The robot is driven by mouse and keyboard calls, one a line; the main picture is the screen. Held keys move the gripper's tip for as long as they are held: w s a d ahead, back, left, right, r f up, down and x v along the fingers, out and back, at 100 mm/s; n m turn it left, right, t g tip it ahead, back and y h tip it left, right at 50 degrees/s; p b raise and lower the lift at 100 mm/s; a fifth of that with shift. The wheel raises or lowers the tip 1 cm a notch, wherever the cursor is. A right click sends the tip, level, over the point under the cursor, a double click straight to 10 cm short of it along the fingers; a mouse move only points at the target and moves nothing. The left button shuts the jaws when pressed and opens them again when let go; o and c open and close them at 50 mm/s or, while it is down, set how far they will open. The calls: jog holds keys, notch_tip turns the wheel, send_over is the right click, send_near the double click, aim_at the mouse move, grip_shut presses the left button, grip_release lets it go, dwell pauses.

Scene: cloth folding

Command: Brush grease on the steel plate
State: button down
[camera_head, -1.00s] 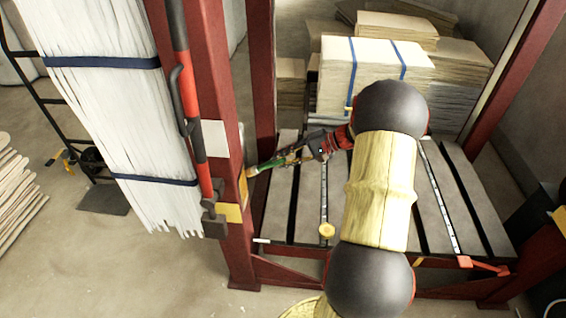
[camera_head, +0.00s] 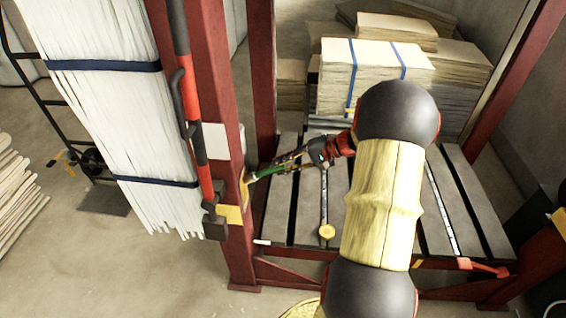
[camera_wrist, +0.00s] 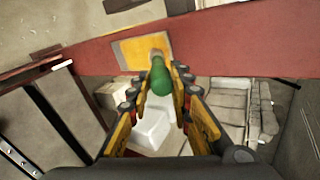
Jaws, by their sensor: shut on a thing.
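My gripper (camera_head: 284,164) is shut on a brush with a green handle (camera_head: 266,171), which also shows in the wrist view (camera_wrist: 160,80). The brush points left in the head view, toward the inner face of a red post. A small plate (camera_wrist: 128,54) on that red face has a grey rim and a yellow-orange middle; it shows edge-on in the head view (camera_head: 244,192). In the wrist view the pale brush tip (camera_wrist: 157,56) overlaps the plate's right part. Whether the tip touches the plate cannot be told.
The red post (camera_head: 208,100) carries a black-and-red rod (camera_head: 190,90) and a yellow patch (camera_head: 230,214). A white strapped bundle (camera_head: 120,100) hangs left of it. Below my arm is a slatted grey platform (camera_head: 285,205); strapped stacks (camera_head: 372,70) stand at the back.

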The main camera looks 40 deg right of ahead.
jog(key=s+a, duration=0.2)
jog(key=a, duration=0.1)
jog(key=shift+s, duration=0.3)
dwell(0.4)
jog(key=shift+s+d, duration=0.95)
jog(key=shift+s, duration=0.2)
jog(key=shift+s+d, duration=0.95)
jog(key=shift+s, duration=0.15)
jog(key=shift+s+d, duration=1)
jog(key=shift+s, duration=0.15)
